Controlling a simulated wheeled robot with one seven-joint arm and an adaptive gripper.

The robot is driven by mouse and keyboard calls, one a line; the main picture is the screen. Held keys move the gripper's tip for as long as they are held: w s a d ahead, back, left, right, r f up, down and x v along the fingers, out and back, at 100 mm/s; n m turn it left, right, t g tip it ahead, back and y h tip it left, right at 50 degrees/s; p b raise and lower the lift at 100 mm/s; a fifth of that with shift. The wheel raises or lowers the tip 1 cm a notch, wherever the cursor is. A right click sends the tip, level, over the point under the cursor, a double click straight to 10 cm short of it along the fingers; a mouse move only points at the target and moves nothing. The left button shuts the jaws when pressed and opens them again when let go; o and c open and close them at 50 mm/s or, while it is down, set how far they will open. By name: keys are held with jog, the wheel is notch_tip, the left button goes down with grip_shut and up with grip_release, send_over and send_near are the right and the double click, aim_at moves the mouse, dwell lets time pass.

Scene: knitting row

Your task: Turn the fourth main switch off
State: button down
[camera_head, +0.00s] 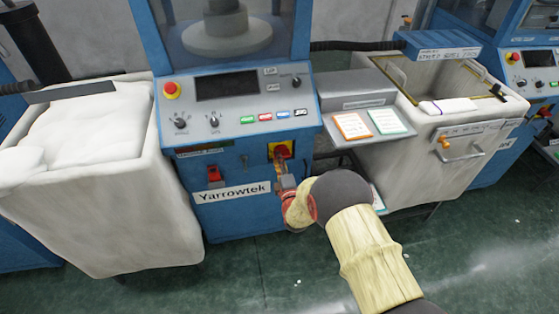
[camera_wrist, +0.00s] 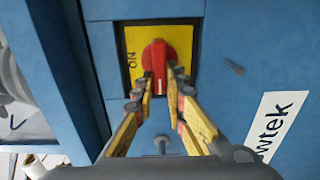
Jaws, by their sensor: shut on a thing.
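The main switch is a red knob (camera_wrist: 158,62) on a yellow plate (camera_wrist: 133,46), set in the blue front of the machine labelled Yarrowtek. In the wrist view the knob stands up and down, with a white mark at its lower end. The word ON is at its left, so the mark does not point at it. The plate also shows in the head view (camera_head: 272,150). My gripper (camera_wrist: 160,80) is shut on the knob, one finger on each side. In the head view my gripper (camera_head: 281,172) reaches the panel, and the fingers partly hide the knob.
Above the switch is a control panel (camera_head: 245,128) with coloured buttons and a red emergency stop (camera_head: 171,90). A red item (camera_head: 215,176) is left of the switch. A full white bin (camera_head: 90,190) stands left, another bin (camera_head: 435,140) right. Green floor is open in front.

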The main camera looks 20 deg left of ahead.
jog(key=shift+s+a+f, duration=0.1)
jog(key=c, duration=1.8)
grip_release()
jog(key=v, duration=1.2)
